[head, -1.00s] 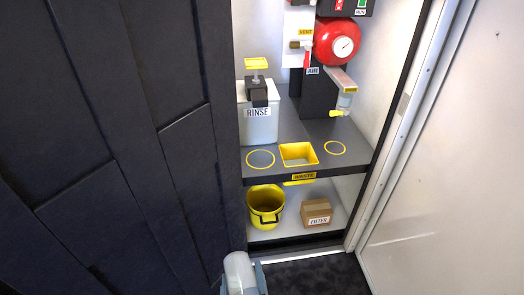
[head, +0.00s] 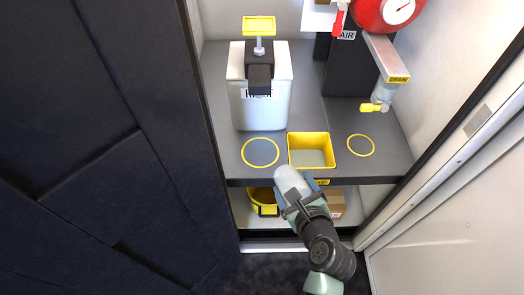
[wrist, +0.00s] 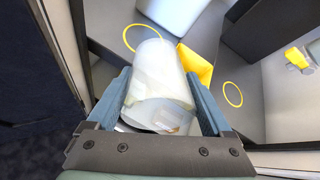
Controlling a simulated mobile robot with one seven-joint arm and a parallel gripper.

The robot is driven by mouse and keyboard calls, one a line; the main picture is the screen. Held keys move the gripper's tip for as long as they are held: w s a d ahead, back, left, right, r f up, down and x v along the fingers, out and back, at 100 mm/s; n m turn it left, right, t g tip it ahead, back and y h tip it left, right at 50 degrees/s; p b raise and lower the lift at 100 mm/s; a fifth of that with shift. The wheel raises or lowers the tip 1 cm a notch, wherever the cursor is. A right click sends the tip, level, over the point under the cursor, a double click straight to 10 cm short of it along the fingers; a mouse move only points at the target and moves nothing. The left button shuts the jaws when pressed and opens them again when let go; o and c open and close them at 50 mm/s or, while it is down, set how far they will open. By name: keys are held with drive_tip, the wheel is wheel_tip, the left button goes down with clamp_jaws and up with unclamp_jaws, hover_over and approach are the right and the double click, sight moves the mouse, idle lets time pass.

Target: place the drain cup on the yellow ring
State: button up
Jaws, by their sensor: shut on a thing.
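My gripper (head: 299,197) is shut on a translucent white cup (head: 290,180), held near the shelf's front edge, just left of and in front of the yellow square bin. In the wrist view the cup (wrist: 158,80) sits tilted between both fingers (wrist: 158,100). Two flat yellow rings lie on the grey shelf: a larger left ring (head: 261,139) in front of the RINSE container, and a smaller right ring (head: 361,137) below the DRAIN outlet (head: 383,97). Both rings are empty. The wrist view also shows the right ring (wrist: 241,94) and part of the left ring (wrist: 128,38), partly hidden by the cup.
The yellow square bin (head: 322,137) is set between the rings. The white RINSE container (head: 241,104) stands behind the left ring. A yellow bucket (head: 253,208) and a cardboard box (head: 337,203) are on the lower shelf. A dark panel fills the left; a white door stands right.

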drive_tip(key=w+d+n+g+h+b, duration=0.1)
drive_tip(key=w+d+n+g+b, duration=0.35)
drive_tip(key=d+n, duration=0.45)
drive_tip(key=w+d+n+g+b, duration=0.3)
drive_tip(key=d+n+g+b, duration=0.3)
drive_tip(key=d+n, duration=0.3)
drive_tip(key=a+f+n+t+h+b, duration=0.1)
drive_tip(key=a+n+b, duration=0.25)
drive_tip(key=a, duration=0.25)
drive_tip(key=a+f+n+t+b, duration=0.2)
drive_tip(key=a+n, duration=0.3)
drive_tip(key=w+a+b, duration=0.5)
drive_tip(key=w+a, duration=0.8)
drive_tip(key=a, duration=0.2)
wheel_tip(320, 180, down, 7)
drive_tip(key=b, duration=0.4)
drive_tip(key=shift+r, duration=0.2)
drive_tip(key=shift+s+r, duration=0.1)
drive_tip(key=shift+r, duration=0.05)
